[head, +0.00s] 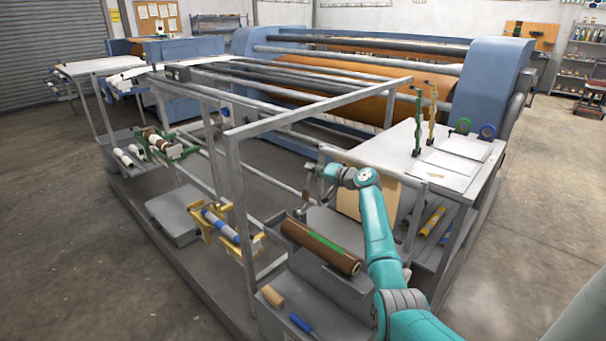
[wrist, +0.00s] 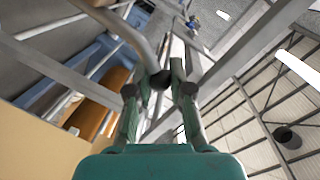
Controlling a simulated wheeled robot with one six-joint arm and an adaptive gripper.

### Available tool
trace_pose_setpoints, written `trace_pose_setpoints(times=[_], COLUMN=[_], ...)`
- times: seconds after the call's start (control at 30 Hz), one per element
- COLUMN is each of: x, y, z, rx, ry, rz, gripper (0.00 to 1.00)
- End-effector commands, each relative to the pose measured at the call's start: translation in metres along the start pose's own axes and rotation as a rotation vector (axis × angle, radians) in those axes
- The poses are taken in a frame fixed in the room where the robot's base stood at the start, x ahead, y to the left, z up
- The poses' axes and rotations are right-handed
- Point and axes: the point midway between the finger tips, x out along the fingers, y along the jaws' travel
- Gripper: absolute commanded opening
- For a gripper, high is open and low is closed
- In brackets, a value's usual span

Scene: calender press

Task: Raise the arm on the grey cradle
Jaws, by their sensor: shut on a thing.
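My gripper (head: 318,178) is raised at the right end of the frame, above the grey cradle (head: 318,272). A brown roll with a green stripe (head: 300,243) lies across this cradle. In the wrist view my gripper (wrist: 161,88) is shut on the dark end of a curved grey arm (wrist: 136,38). The arm runs from between the fingers to the top left of that view. In the head view the held arm is small and mostly hidden by the gripper, so its lower joint is hard to make out.
A grey frame post (head: 240,200) stands left of the cradle, with a top rail (head: 320,105) above. A yellow cradle (head: 230,228) and a green cradle (head: 160,145) sit further left. A wooden block (head: 272,296) and a blue-handled tool (head: 301,323) lie below. A side table (head: 395,150) stands at right.

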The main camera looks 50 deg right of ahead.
Motion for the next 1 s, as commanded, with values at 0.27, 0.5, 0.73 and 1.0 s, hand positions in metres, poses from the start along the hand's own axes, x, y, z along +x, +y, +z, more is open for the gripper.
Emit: trace_pose_setpoints(times=[0.27,0.5,0.73,1.0], x=[0.0023,0.0028,0.0032,0.0021], y=[0.0111,0.0119,0.0118,0.0111], z=[-0.0036,-0.0034,-0.0028,-0.0056], rx=[0.056,0.061,0.060,0.057], ry=[-0.014,-0.016,-0.017,-0.012], rz=[-0.005,-0.005,-0.005,-0.005], gripper=[0.00,0.00,0.35,0.47])
